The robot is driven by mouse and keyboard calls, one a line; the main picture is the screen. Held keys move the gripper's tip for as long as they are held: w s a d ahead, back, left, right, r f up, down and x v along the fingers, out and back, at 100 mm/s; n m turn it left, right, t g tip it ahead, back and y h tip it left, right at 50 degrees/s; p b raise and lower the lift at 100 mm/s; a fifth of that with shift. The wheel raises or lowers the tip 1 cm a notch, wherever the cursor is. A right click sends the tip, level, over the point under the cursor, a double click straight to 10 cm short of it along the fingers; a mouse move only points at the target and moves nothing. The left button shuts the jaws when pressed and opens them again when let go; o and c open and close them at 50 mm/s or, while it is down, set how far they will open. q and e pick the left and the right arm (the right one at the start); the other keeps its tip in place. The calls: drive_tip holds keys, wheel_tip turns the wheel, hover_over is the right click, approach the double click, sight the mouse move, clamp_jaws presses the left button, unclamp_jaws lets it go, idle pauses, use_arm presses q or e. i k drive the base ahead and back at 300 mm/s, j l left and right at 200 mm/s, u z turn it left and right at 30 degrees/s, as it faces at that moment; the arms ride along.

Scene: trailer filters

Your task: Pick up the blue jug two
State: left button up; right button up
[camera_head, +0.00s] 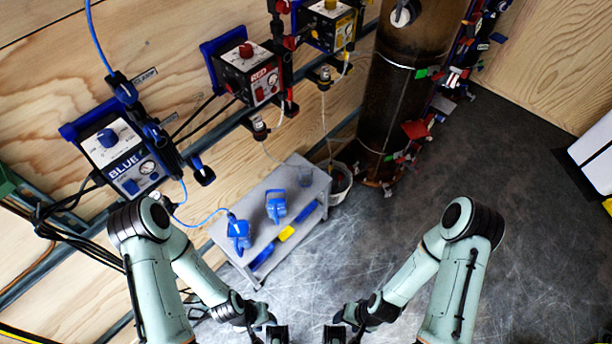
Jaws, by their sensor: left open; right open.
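Two blue jugs stand on a small grey table (240,205). The nearer blue jug (238,236) is at the table's left end, with a thin blue hose running to it. The other blue jug (276,207) stands further right, near the table's middle. I cannot tell which one is jug two. My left gripper (277,335) and my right gripper (334,335) are at the bottom edge of the view, in front of the table and apart from both jugs. Both are open, with nothing seen in them; their lower parts are cut off.
Blue and yellow items lie on a lower shelf. A white bucket (341,190) and a brown pillar (395,100) stand behind. Blue, red and yellow control boxes line the wooden wall. The floor (480,170) at right is clear.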

sight(274, 194)
drive_tip(key=u, duration=0.45)
drive_tip(key=i+l+u, duration=0.15)
drive_tip(key=l+u, duration=0.35)
drive_tip(key=i+l+u, duration=0.1)
drive_tip(key=l+u, duration=0.25)
drive_tip(key=u, duration=0.15)
drive_tip(key=l+u, duration=0.3)
drive_tip(key=l, duration=0.75)
